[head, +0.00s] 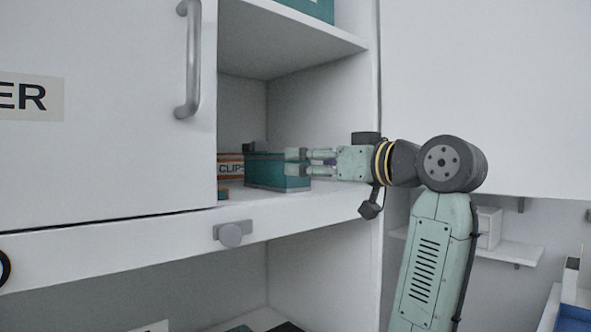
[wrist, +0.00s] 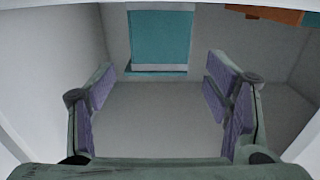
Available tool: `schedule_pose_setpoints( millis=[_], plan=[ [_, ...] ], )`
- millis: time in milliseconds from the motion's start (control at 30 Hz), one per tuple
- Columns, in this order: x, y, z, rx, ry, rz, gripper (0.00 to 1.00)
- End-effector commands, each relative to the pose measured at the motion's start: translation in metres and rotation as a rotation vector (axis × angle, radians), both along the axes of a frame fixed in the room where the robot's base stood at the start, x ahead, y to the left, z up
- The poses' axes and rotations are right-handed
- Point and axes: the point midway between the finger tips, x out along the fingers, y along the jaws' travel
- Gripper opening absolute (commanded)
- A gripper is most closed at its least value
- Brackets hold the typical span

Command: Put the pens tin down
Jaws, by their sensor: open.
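A teal tin (head: 270,174) stands on the shelf inside the open compartment, with no readable label; I take it to be the pens tin. My gripper (head: 297,161) reaches in from the right, and its fingertips overlap the tin's right end in the head view. In the wrist view my gripper (wrist: 163,85) has its purple pads wide apart with nothing between them. The teal tin (wrist: 160,42) lies ahead, beyond the fingertips and apart from them.
A white cabinet door (head: 100,120) with a metal handle (head: 190,60) borders the opening on the left. Another shelf (head: 290,35) is above.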

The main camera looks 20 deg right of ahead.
Motion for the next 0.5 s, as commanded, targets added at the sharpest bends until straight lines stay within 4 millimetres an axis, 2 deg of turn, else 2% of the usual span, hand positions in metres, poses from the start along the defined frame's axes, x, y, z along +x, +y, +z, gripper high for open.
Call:
schedule_pose_setpoints(
  millis=[100,200,500],
  plan=[
    [-0.019,-0.007,-0.002,0.0,-0.001,-0.002,0.71],
    [-0.029,-0.01,-0.001,0.0,0.0,0.0,0.71],
    [-0.036,-0.013,0.0,0.0,0.001,0.0,0.71]
  ],
)
